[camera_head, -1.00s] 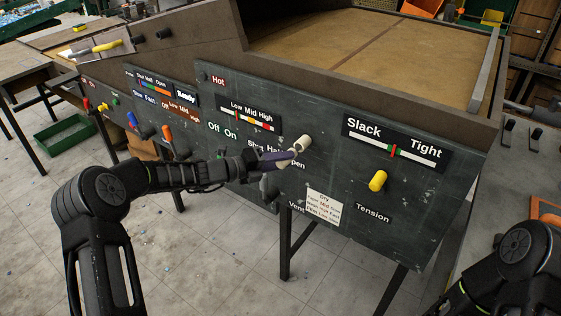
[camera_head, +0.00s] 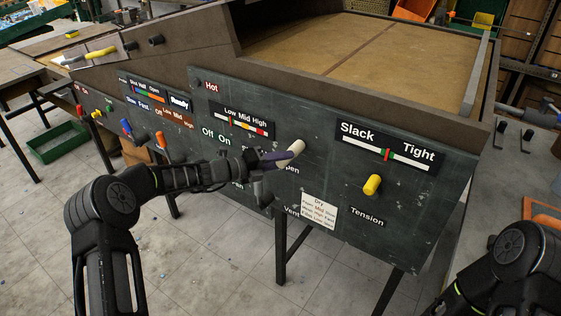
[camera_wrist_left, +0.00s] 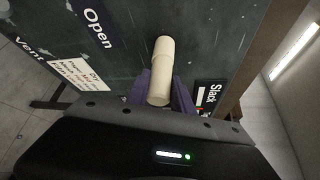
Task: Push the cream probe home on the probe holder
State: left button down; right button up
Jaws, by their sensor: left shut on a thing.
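The cream probe (camera_head: 293,150) is a short pale cylinder near the middle of the dark control panel, and in the left wrist view the probe (camera_wrist_left: 160,85) lies between purple fingers. My left gripper (camera_head: 277,160) is shut on it; its fingertips (camera_wrist_left: 160,90) press the sides. I cannot tell whether this is the probe holder or part of the probe, nor whether a gap is left. My right gripper is outside the views.
The dark panel (camera_head: 330,262) carries labels and a Slack/Tight gauge (camera_head: 387,153). A yellow Tension knob (camera_head: 372,185) sticks out to the right. Blue and orange levers stand at the left. My right arm is at the lower right. The floor in front is clear.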

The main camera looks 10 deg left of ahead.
pick_arm(q)
jog(key=c, duration=1)
grip_release()
jog(key=shift+c, duration=0.2)
jog(key=shift+s+a, duration=0.15)
jog(key=shift+a, duration=0.05)
jog(key=b+v, duration=0.2)
jog(key=v, duration=0.5)
jog(key=shift+s, duration=0.1)
